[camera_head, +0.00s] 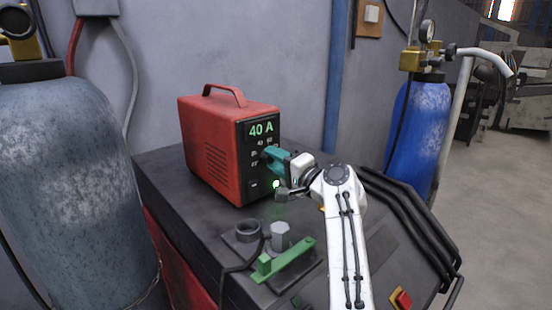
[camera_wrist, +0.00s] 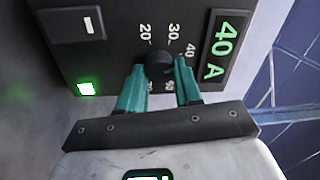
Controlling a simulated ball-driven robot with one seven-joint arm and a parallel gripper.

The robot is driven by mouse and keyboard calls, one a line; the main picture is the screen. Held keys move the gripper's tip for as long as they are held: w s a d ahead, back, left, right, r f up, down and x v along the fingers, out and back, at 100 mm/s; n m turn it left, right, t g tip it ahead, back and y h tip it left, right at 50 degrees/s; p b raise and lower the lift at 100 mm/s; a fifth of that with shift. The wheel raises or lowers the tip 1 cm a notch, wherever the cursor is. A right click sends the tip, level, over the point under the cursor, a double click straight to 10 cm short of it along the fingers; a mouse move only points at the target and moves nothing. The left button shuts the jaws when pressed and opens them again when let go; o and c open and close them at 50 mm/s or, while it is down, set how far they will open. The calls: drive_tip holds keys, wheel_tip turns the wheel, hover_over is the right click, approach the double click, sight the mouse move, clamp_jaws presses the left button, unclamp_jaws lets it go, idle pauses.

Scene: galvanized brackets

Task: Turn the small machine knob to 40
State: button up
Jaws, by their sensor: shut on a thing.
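The red machine (camera_head: 211,148) stands on a dark cart top, its black front panel facing right. Its display (camera_head: 261,129) reads 40 A in green, and the same display (camera_wrist: 227,48) shows in the wrist view. The small black knob (camera_wrist: 159,64) sits on the panel amid printed numbers, among them 20, 30 and 40. My gripper (camera_wrist: 160,75) has its teal fingers on either side of the knob and is shut on it. In the head view my gripper (camera_head: 268,156) reaches the panel from the right and hides most of the dial. The knob's pointer mark cannot be made out.
A grey cylinder (camera_head: 70,190) stands at left, a blue cylinder (camera_head: 418,125) at right. Black cart rails (camera_head: 415,220) run along the right. A green light (camera_wrist: 86,89) glows on the panel.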

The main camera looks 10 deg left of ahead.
drive_tip(key=shift+d, duration=0.1)
idle(0.3)
drive_tip(key=o, duration=1)
drive_tip(key=b+v, duration=0.1)
drive_tip(key=v, duration=0.9)
drive_tip(key=shift+s+d+f+b, duration=0.1)
drive_tip(key=shift+s+d+b, duration=0.05)
drive_tip(key=shift+d+b, duration=0.2)
drive_tip(key=shift+a, duration=0.1)
